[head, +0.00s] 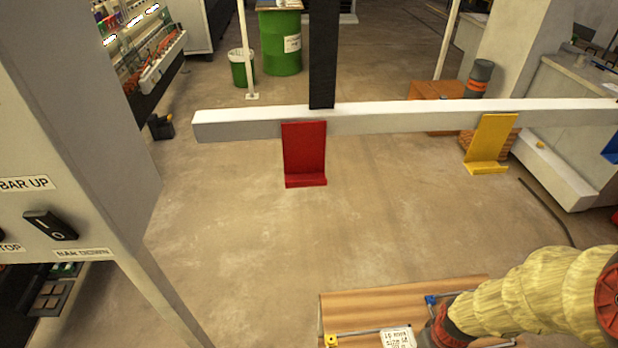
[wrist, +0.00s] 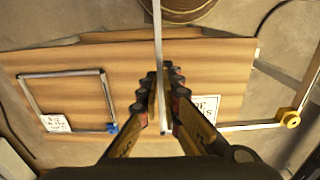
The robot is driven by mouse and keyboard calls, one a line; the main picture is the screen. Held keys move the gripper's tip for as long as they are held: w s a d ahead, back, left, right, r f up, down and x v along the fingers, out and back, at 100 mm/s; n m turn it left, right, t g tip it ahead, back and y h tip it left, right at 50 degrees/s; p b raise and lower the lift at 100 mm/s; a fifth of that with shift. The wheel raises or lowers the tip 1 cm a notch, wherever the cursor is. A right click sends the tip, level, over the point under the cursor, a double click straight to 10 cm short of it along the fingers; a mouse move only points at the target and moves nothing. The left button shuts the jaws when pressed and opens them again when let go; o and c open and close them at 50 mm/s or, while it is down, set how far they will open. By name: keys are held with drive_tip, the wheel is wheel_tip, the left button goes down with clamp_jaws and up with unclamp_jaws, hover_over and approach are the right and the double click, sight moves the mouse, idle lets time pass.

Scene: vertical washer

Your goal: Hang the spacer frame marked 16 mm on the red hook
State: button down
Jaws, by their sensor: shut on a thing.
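In the wrist view my gripper (wrist: 162,88) is shut on a thin grey frame bar (wrist: 158,45), seen edge-on as a narrow upright strip. No readable mark shows on the held frame. In the head view the fingers are out of sight at the bottom edge. The red hook (head: 305,150) hangs from the front of a white bar (head: 230,124), with its lip at the bottom, apart from my gripper and up to its left.
The wooden board (head: 400,298) is at the bottom. A yellow hook (head: 490,140) and a blue hook (head: 612,150) share the bar farther right. A grey control cabinet (head: 70,130) stands at left. Open floor lies between board and bar.

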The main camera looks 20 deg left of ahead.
idle(0.3)
drive_tip(key=shift+s+m, duration=0.2)
drive_tip(key=shift+m, duration=0.2)
drive_tip(key=w+r+m, duration=0.1)
drive_tip(key=w+m, duration=0.2)
drive_tip(key=w, duration=1.8)
drive_tip(key=shift+w+m, duration=0.3)
drive_tip(key=shift+m, duration=0.1)
